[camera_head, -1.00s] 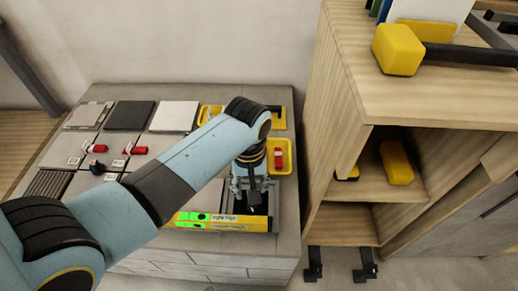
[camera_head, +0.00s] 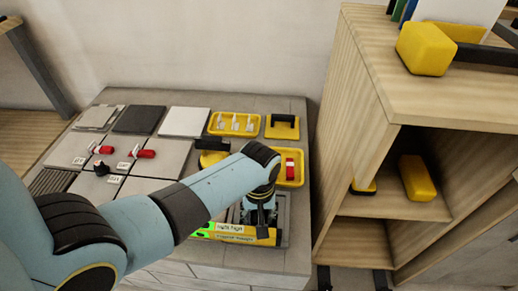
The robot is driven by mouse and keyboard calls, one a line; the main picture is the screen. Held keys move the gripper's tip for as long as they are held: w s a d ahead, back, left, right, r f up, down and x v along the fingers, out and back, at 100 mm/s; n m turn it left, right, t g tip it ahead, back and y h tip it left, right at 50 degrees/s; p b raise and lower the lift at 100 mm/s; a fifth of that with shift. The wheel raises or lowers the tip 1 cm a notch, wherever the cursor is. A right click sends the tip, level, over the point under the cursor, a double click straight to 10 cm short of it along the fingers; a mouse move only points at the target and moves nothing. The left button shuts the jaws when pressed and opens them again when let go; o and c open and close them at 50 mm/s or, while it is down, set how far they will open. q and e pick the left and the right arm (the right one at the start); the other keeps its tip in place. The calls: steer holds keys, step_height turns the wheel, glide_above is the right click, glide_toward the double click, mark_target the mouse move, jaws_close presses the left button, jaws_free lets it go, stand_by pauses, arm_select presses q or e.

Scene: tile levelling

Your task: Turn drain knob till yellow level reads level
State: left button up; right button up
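The yellow level (camera_head: 272,238) lies along the front edge of the bench, with a green lit part and small text that seems to read "right high". My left gripper (camera_head: 258,224) points down just behind the level, over a dark recessed area. Whether its fingers are apart or closed is unclear. A small black knob (camera_head: 101,168) stands among the tiles at the left, near two red-handled parts (camera_head: 143,154) with white labels. Which of these is the drain knob I cannot tell. A dark slotted grate (camera_head: 52,181) is at the left. My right gripper is out of view.
Yellow trays hold white pieces (camera_head: 235,123) and a red item (camera_head: 290,164). A black-handled yellow tool (camera_head: 283,126) lies at the back right, and another is partly behind my arm. Loose tiles (camera_head: 184,121) line the back. A wooden shelf (camera_head: 385,207) stands close on the right.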

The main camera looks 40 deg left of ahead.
arm_select(q)
jaws_close()
steer(key=shift+r+m+p, duration=0.2)
steer(key=shift+m+p, duration=0.5)
steer(key=shift+p, duration=0.05)
steer(key=shift+m+p, duration=0.85)
steer(key=shift+m, duration=0.35)
steer(key=m+p, duration=0.1)
steer(key=m, duration=0.2)
steer(key=shift+f, duration=0.1)
steer(key=shift+m+p, duration=0.7)
steer(key=shift+m, duration=0.9)
steer(key=shift+f, duration=0.1)
